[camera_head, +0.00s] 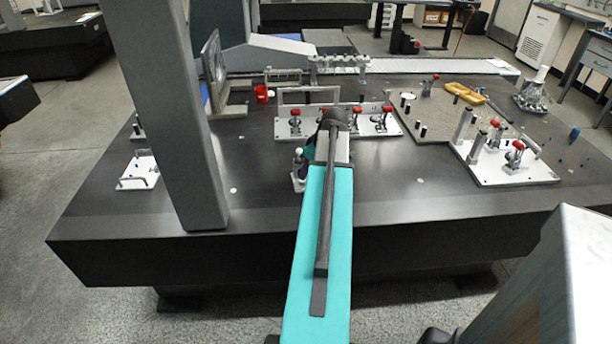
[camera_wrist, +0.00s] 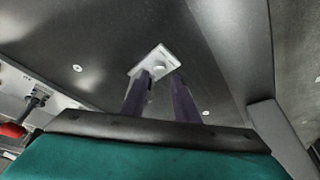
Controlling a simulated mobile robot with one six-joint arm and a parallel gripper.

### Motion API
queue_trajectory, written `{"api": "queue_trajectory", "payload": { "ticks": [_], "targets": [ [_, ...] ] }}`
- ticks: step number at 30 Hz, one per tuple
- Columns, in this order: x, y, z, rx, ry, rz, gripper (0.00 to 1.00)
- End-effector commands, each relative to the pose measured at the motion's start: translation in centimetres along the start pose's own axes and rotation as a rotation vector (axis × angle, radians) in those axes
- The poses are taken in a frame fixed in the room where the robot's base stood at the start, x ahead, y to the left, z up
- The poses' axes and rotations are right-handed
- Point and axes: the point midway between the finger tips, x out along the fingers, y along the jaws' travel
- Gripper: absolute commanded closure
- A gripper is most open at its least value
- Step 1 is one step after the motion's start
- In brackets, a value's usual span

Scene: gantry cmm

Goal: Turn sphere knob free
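A small fixture with a pale, ball-like top (camera_head: 298,153) stands near the front of the dark granite table, just left of my arm. It looks like the sphere knob, but it is small and partly covered. Its light base plate (camera_wrist: 160,57) shows in the wrist view just beyond my gripper (camera_wrist: 161,82). The two dark fingers stand apart with a gap between them. The left finger overlaps the plate's near edge in the picture. I cannot make out the ball between the fingers, nor whether they touch it. In the head view my arm hides most of the gripper.
A plate with several red-knobbed clamps (camera_head: 375,120) lies behind my arm. Another clamp plate (camera_head: 510,165) is at the right. A grey column (camera_head: 175,110) rises at the left, beside a small white plate with handles (camera_head: 138,172). The front table strip is clear.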

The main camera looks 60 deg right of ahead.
Motion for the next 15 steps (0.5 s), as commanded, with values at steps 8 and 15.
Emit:
{"api": "queue_trajectory", "payload": {
  "ticks": [8,15],
  "targets": [
    [-3.6,0.1,0.1,0.001,0.001,0.002,0.72],
    [-6.7,0.0,0.0,0.0,0.002,0.002,0.72]
  ]
}}
